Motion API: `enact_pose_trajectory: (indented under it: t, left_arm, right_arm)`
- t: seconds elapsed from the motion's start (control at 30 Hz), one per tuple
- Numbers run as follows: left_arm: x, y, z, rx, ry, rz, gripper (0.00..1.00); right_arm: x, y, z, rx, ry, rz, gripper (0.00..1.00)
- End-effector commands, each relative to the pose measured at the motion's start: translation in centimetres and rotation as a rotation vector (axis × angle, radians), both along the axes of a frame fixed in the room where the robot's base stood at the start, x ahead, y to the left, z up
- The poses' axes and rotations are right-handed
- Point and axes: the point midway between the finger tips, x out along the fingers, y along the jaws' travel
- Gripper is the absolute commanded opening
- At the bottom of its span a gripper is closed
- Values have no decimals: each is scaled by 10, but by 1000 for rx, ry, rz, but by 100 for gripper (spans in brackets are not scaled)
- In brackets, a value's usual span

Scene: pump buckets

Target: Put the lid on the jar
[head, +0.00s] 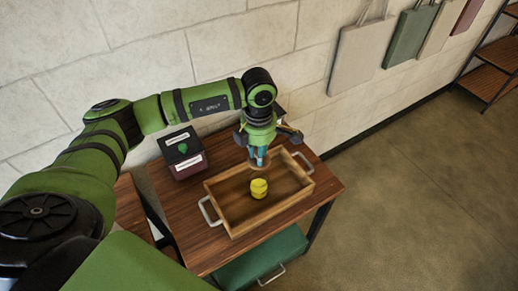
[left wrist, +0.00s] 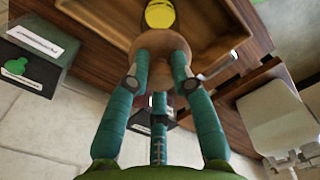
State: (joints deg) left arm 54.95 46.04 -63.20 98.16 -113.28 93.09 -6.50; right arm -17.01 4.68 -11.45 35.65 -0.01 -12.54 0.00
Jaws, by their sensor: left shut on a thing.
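A small yellow jar (head: 259,188) stands upright inside the wooden tray (head: 236,222). My left gripper (head: 258,161) points down over the back part of the tray, just behind the jar. In the left wrist view its teal fingers (left wrist: 160,82) are shut on a round tan-brown piece, which looks like the lid (left wrist: 160,47). The lid is held apart from the jar as far as I can see. In the head view the lid is too hidden to make out. My right gripper is not in view.
The tray has metal handles and sits on a wooden table (head: 325,188). A dark box (head: 183,153) with a green jar picture and white labels stands left of the tray. A stone wall is close behind. A green bin (head: 262,255) is under the table.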

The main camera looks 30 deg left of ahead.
Motion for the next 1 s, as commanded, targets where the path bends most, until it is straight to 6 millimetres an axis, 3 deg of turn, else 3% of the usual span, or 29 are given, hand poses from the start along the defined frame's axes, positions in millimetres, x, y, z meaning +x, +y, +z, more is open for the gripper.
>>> enact_pose_trajectory:
  t: [0.6,1.0]
  left_arm:
    - [0,0,-57,1,1,-5,2]
    - [0,0,-60,0,0,-5,2]
  right_arm:
    - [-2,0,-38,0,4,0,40]
    - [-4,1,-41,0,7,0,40]
